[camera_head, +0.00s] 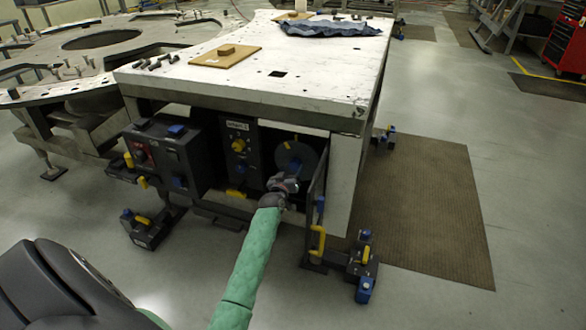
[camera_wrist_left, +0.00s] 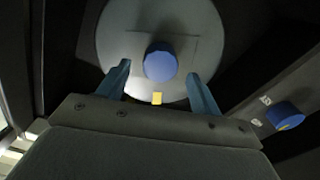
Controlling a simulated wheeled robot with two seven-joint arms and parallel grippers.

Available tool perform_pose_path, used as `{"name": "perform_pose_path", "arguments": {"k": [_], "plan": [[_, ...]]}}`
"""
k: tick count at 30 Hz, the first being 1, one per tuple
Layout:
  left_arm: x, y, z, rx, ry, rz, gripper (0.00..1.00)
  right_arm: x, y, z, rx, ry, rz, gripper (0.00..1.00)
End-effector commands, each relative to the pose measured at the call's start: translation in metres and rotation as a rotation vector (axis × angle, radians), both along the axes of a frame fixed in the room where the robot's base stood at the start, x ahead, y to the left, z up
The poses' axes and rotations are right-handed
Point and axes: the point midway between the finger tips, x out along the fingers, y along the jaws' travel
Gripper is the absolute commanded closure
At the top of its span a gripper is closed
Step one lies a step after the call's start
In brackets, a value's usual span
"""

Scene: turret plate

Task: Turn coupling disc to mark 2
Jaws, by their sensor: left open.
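The coupling disc (camera_head: 296,158) is a round grey plate in an opening under the white table, partly behind my left gripper (camera_head: 286,180). In the left wrist view the disc (camera_wrist_left: 115,35) faces the camera, with a round blue knob (camera_wrist_left: 160,62) at its centre. A small yellow mark (camera_wrist_left: 157,98) sits near the disc's edge, between the gripper and the knob. My left gripper (camera_wrist_left: 158,72) is open, with one blue finger on each side of the knob and a visible gap to it. I cannot make out any numbered marks. My right gripper is not in view.
A dark panel with a yellow knob (camera_head: 239,145) stands left of the disc, beside a black box (camera_head: 180,155). An open dark door (camera_head: 317,190) with a yellow handle (camera_head: 318,240) stands close to the right. Another blue knob (camera_wrist_left: 286,115) shows at the right of the wrist view.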

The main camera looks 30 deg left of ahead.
Motion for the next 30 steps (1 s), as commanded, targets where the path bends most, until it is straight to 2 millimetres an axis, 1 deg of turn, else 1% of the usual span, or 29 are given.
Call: {"name": "perform_pose_path", "arguments": {"k": [1, 6, 12, 30], "plan": [[-0.008, -0.002, -0.001, 0.001, 0.0, 0.0, 0.35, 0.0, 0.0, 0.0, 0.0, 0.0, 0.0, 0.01], [-0.03, -0.007, -0.001, 0.001, 0.001, 0.001, 0.35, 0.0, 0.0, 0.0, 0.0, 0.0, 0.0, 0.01], [-0.044, -0.01, 0.0, 0.0, -0.001, 0.001, 0.35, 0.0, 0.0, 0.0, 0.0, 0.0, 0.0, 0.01], [-0.045, -0.011, 0.0, 0.001, 0.0, 0.001, 0.35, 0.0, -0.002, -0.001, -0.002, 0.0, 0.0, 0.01]]}}
